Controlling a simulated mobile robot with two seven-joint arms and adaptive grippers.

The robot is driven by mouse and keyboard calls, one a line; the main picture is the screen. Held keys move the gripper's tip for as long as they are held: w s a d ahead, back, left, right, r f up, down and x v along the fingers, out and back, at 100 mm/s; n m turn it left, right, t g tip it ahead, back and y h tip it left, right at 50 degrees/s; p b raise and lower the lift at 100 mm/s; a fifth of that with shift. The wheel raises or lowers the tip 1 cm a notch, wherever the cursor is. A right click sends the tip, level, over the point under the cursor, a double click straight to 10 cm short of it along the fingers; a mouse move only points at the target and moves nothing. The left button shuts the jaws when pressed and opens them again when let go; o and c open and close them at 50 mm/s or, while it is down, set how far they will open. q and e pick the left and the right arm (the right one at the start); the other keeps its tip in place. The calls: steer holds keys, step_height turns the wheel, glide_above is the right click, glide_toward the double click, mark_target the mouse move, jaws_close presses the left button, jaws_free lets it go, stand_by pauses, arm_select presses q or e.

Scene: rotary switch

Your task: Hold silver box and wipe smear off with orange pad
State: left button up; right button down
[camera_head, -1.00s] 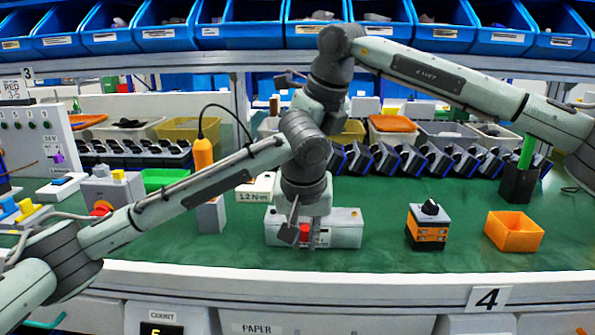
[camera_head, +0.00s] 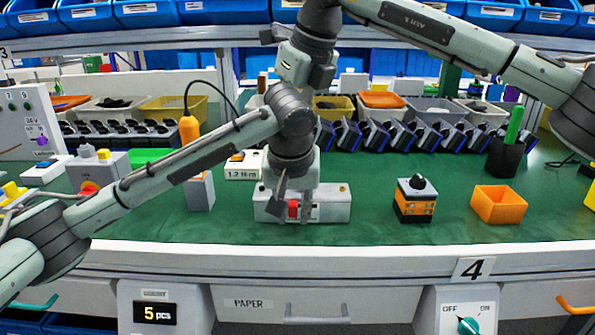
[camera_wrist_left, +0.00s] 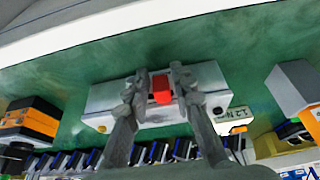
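The silver box (camera_head: 335,204) lies on the green worktop, with a red piece (camera_head: 293,208) at its front left. My left gripper (camera_head: 292,212) points down at the box; its fingers stand apart on either side of the red piece. The left wrist view shows the red piece (camera_wrist_left: 161,89) closely between the fingertips; whether they press on it is unclear. My right gripper (camera_head: 300,62) is raised above and behind the left one, with its finger opening unclear. I cannot make out a smear or a separate orange pad.
A black-and-orange block with a black knob (camera_head: 415,201) and an orange open bin (camera_head: 498,205) stand to the right. A grey box (camera_head: 200,192) stands to the left. A row of dark devices and bins lines the back. Green worktop is clear between the silver box and the knob block.

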arm_select(q)
steer(key=shift+o, duration=0.9)
